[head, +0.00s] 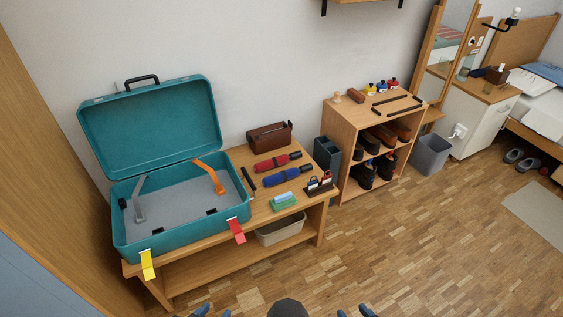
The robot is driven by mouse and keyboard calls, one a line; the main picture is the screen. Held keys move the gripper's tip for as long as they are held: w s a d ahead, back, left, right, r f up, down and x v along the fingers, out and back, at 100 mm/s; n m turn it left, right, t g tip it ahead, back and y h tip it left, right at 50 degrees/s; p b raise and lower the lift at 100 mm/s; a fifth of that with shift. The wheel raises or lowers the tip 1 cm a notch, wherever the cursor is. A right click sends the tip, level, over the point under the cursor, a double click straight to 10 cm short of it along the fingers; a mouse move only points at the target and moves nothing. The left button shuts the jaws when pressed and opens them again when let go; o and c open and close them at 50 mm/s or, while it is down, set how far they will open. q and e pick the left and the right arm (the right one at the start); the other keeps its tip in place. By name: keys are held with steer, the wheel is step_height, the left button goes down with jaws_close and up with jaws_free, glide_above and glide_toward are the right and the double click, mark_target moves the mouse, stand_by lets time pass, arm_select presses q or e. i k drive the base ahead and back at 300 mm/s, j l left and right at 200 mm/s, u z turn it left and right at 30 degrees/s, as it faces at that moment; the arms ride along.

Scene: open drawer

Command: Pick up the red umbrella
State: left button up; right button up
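The red umbrella (277,162) lies folded on the wooden bench (242,158), with its dark handle end to the right. A similar blue umbrella (282,177) lies just in front of it. My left gripper (211,312) and my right gripper (355,312) show only as blue fingertips at the bottom edge. Each pair of tips stands apart with nothing visible between them. Both are well in front of the bench and far from the red umbrella. The rest of both grippers is out of frame.
An open teal suitcase (180,231) fills the bench's left part. A brown box (269,137) stands behind the umbrellas; green and blue items (284,201) and a dark rack (319,186) lie in front. A shoe shelf (341,120) stands to the right. The floor in front is clear.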

mark_target(271, 163)
steer(key=i+l+z, duration=0.1)
steer(key=i+l, duration=0.75)
steer(key=i, duration=0.5)
steer(key=i+l, duration=0.1)
steer(key=i, duration=0.5)
